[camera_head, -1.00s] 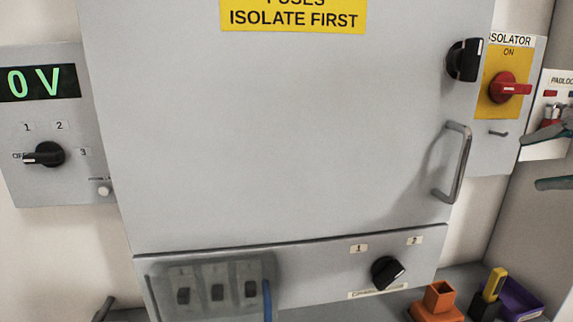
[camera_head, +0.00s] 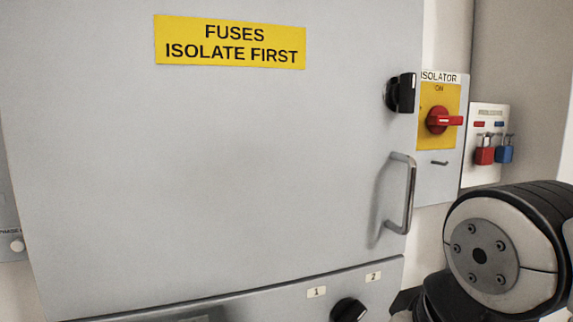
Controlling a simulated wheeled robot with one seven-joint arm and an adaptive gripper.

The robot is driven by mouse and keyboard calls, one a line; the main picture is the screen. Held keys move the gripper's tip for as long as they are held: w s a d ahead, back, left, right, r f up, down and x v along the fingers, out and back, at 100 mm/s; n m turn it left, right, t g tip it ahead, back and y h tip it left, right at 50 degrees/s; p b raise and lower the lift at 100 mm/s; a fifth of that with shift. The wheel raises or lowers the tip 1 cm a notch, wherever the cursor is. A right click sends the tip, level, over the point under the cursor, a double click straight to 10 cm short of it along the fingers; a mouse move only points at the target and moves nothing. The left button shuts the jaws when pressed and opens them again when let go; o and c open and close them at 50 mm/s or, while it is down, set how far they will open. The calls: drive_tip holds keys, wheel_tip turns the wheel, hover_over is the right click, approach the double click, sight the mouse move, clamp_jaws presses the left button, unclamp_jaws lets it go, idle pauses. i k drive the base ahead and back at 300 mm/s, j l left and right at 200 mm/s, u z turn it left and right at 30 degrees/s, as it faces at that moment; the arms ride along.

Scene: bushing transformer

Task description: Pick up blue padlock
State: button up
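The blue padlock (camera_head: 504,154) hangs by its shackle on a small white padlock board (camera_head: 485,175) at the right. A red padlock (camera_head: 484,155) hangs right beside it on the left. Both hang apart from my arm, whose rounded grey and black joint (camera_head: 500,250) fills the lower right below the board. My gripper is not visible in this view, so its fingers cannot be seen.
A large grey fuse cabinet (camera_head: 220,170) with a bar handle (camera_head: 406,195) and a black knob (camera_head: 402,93) fills the left and middle. An isolator panel (camera_head: 437,185) with a red switch (camera_head: 440,120) stands between cabinet and padlock board. A side wall (camera_head: 530,60) bounds the right.

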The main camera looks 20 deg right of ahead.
sight(504, 155)
drive_tip(key=i+z, duration=0.15)
drive_tip(key=z, duration=0.3)
drive_tip(key=i+j+z, duration=0.1)
drive_tip(key=z, duration=0.35)
drive_tip(key=i+j+z, duration=0.1)
drive_tip(key=z, duration=0.35)
